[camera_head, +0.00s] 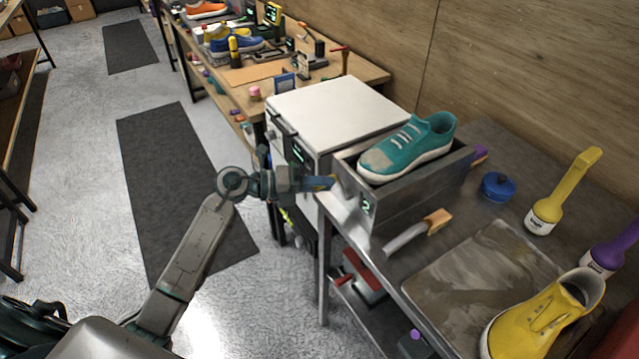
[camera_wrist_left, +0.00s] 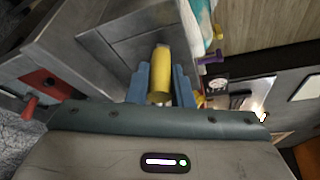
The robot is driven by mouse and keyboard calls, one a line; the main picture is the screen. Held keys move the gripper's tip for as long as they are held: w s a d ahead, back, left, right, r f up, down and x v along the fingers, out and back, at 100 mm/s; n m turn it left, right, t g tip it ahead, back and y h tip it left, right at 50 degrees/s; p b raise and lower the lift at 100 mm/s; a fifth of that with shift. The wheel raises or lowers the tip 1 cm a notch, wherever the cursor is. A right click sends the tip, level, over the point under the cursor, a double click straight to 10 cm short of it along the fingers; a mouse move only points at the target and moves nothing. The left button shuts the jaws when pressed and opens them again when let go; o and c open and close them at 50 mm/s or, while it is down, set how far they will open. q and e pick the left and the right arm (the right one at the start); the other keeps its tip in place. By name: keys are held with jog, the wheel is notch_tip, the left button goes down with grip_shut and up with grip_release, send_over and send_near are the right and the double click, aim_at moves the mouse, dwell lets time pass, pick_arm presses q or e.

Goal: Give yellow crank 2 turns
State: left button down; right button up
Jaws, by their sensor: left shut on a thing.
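The yellow crank (camera_wrist_left: 160,77) shows in the left wrist view as a yellow cylindrical handle between my two blue fingers. My left gripper (camera_wrist_left: 161,88) is shut on this handle. In the head view my left gripper (camera_head: 322,183) reaches in from the left to the near left end of a grey metal box (camera_head: 408,205). The crank is mostly hidden there by the fingers. The box has a small display with a green "2" (camera_head: 366,205). A teal sneaker (camera_head: 410,147) with a tan patch on its toe sits in the box. My right gripper is not in view.
A white-topped cabinet (camera_head: 335,108) stands just left of the box. On the metal table are a wood-handled brush (camera_head: 418,231), a blue round lidded pot (camera_head: 497,187), a yellow brush (camera_head: 563,192), a tray (camera_head: 480,268) and a yellow sneaker (camera_head: 545,318). The floor at left is clear.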

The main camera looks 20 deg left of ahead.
pick_arm(q)
jog(key=c, duration=1.3)
grip_release()
jog(key=shift+d, duration=0.1)
jog(key=shift+s+a, duration=0.2)
jog(key=shift+a, duration=0.2)
jog(key=b+v, duration=0.3)
jog(key=v, duration=0.7)
jog(key=shift+b, duration=0.4)
